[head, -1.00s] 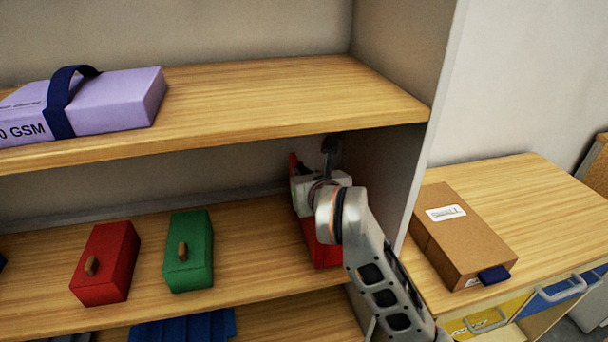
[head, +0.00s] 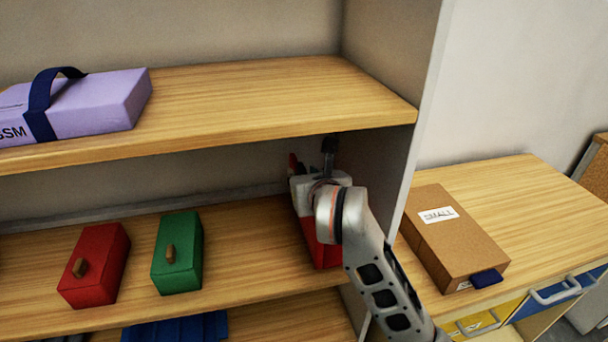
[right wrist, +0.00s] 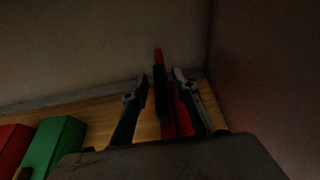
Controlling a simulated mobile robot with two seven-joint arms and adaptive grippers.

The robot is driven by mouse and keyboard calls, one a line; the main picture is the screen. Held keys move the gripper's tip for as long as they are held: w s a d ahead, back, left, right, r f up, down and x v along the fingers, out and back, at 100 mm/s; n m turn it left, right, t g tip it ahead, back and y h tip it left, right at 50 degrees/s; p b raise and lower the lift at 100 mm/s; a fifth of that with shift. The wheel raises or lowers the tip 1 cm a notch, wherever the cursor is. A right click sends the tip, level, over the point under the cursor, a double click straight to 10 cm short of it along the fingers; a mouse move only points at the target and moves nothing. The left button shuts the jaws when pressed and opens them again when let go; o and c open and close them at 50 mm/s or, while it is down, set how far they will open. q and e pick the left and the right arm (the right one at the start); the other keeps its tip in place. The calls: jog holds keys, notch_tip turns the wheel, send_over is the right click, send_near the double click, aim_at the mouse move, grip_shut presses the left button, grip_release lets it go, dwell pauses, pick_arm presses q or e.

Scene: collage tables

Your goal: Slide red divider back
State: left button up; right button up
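The red divider shows below my right gripper in the head view (head: 322,245), near the shelf's right side wall. A thin red end of it seems to stick up beyond the gripper at the back. My right gripper (head: 312,180) reaches into the lower shelf bay, its fingers mostly hidden there. In the dark right wrist view my right gripper (right wrist: 160,85) has its two fingers spread on either side of the upright red piece (right wrist: 158,56). A gap shows on the left, and red also shows beyond the right finger. My left gripper is not in view.
A red box (head: 92,265) and a green box (head: 178,253) with wooden knobs stand left on the same shelf. The upper shelf board (head: 250,95) lies above my arm. A cardboard box (head: 460,240) rests on the right table. Shelf between green box and arm is clear.

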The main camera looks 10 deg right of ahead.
jog(key=shift+s, duration=0.1)
jog(key=v, duration=1.2)
dwell(0.4)
